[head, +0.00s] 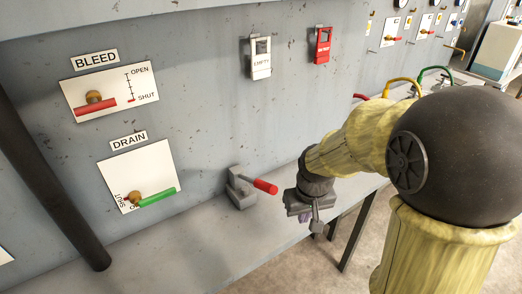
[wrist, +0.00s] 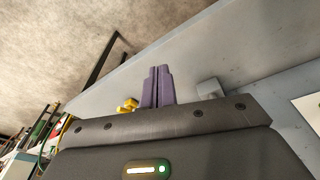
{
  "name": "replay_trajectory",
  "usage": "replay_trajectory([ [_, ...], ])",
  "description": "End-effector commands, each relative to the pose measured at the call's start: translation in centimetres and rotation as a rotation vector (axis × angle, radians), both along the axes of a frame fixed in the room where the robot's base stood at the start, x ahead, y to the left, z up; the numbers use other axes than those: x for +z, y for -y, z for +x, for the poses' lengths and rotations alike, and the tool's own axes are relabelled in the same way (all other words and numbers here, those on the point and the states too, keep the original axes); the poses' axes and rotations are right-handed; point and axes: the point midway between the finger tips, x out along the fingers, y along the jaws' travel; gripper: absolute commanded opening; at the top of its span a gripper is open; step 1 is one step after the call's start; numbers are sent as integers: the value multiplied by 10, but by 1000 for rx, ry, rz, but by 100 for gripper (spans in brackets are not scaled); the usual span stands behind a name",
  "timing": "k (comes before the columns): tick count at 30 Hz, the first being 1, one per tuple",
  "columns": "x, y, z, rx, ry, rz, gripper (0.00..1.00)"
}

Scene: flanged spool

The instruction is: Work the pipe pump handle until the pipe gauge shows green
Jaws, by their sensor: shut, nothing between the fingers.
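A short lever with a red grip (head: 265,187) sticks out to the right from a grey bracket (head: 240,190) on the bench ledge, at the foot of the panel. It carries no readable label, so I cannot tell whether it is the pipe pump handle. My gripper (head: 317,226) hangs to the right of the red grip, apart from it, over the ledge's front edge. In the wrist view its two purple fingers (wrist: 157,84) are together with nothing between them. Small round gauges (head: 400,3) are cut off at the top right; no pipe gauge reading can be made out.
The panel holds a BLEED plate (head: 110,90) with a red lever and a DRAIN plate (head: 140,170) with a green lever. A dark pipe (head: 55,180) slants at left. Coloured hoses (head: 403,82) lie behind my arm.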

Motion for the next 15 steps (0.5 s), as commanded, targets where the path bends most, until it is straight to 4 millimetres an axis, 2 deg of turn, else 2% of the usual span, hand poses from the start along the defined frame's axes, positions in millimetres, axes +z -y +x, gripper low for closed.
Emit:
replay_trajectory([
  [1,29,-6,7,22,-2,-3,0],
  [8,94,-40,43,132,-23,-22,0],
  [15,160,-94,83,284,-53,-53,0],
])
